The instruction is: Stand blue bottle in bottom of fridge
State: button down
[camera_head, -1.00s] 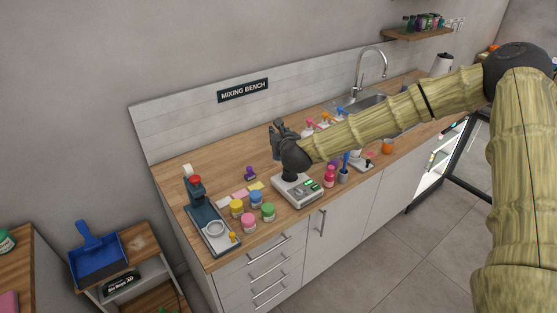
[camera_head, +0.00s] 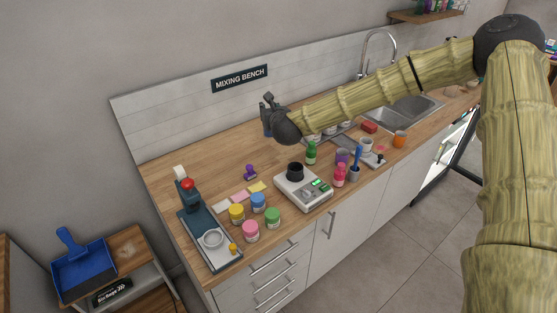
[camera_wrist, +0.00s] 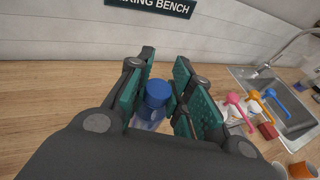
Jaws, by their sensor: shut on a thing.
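The blue bottle (camera_wrist: 154,112), with a blue cap and a paler blue body, is between the teal-padded fingers of my gripper (camera_wrist: 160,98) in the wrist view. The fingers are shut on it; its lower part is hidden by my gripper. In the head view my gripper (camera_head: 269,108) is over the back of the mixing bench near the splashback, and the bottle is hard to make out there.
The wooden bench (camera_head: 180,160) holds a scale (camera_head: 302,190) with a black cup, several coloured jars (camera_head: 251,231), a green bottle (camera_head: 311,153) and a dark press (camera_head: 205,232). A sink (camera_head: 415,106) with tap lies right. The floor (camera_head: 385,255) before the cabinets is clear.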

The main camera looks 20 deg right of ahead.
jog(key=f+b, duration=0.2)
jog(key=f, duration=0.1)
jog(key=f+b, duration=0.1)
jog(key=shift+w+d+f, duration=0.25)
jog(key=shift+w, duration=0.1)
jog(key=shift+s+d+f+b, duration=0.15)
jog(key=shift+f+b, duration=0.4)
jog(key=shift+b, duration=0.2)
notch_tip(320, 180, down, 10)
jog(key=p, duration=0.4)
jog(key=shift+f, duration=0.1)
jog(key=c, duration=1.3)
grip_release()
